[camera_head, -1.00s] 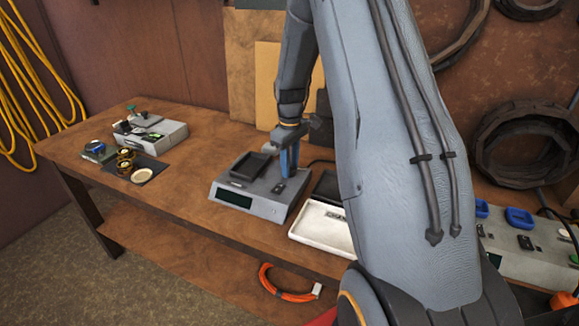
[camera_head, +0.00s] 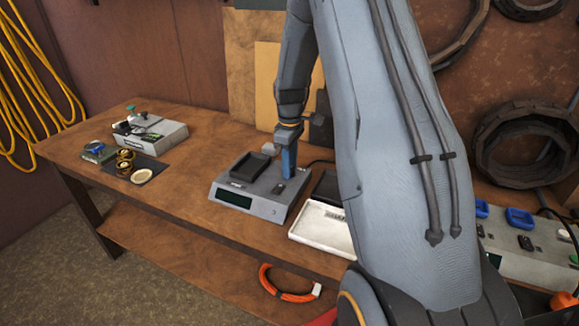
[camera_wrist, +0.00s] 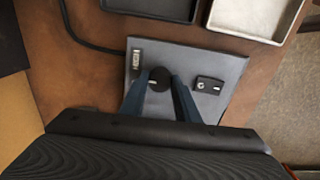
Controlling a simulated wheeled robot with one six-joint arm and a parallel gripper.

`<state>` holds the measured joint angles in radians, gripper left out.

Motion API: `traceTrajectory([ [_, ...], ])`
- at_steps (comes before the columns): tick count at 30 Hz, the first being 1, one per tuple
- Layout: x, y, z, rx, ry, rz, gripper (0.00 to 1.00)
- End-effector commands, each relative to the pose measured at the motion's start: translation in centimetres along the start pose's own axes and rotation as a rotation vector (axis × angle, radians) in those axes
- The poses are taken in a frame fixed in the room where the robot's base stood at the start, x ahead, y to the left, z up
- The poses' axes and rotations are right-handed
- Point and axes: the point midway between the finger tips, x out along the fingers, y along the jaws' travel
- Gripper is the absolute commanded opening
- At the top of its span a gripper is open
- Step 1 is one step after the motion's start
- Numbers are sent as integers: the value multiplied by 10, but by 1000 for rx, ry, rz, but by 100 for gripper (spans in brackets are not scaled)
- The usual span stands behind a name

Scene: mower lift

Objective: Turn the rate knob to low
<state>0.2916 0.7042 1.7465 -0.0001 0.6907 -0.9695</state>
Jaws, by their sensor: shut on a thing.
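The rate knob (camera_wrist: 159,79) is a round black knob with a light pointer mark, on a grey device. My gripper (camera_wrist: 160,86) is shut on it from above, with one blue finger on each side in the wrist view. In the head view my gripper (camera_head: 289,163) points down at the back right of the grey device (camera_head: 262,207), and the knob is hidden there behind the fingers. The device has a dark display on its front and a black tray on top. A small black switch block (camera_wrist: 207,85) sits beside the knob.
A white tray (camera_head: 322,232) and a black tray (camera_head: 328,187) lie right of the device. A second grey device (camera_head: 165,137), brass weights (camera_head: 125,166) and a pale disc (camera_head: 141,176) are at left on the bench. A dark cable (camera_wrist: 80,42) runs behind the device.

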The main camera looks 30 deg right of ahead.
Motion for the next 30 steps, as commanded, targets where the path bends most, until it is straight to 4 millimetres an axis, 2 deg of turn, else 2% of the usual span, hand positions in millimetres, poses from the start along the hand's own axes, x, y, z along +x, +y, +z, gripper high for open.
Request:
traceTrajectory([
  [1, 0, -1, 1, -1, -2, -2, 30],
  [4, 0, -1, 0, -1, -1, -2, 47],
  [16, -6, 0, 0, 0, 0, 0, 47],
  [30, -70, 0, 0, 0, 1, 1, 47],
])
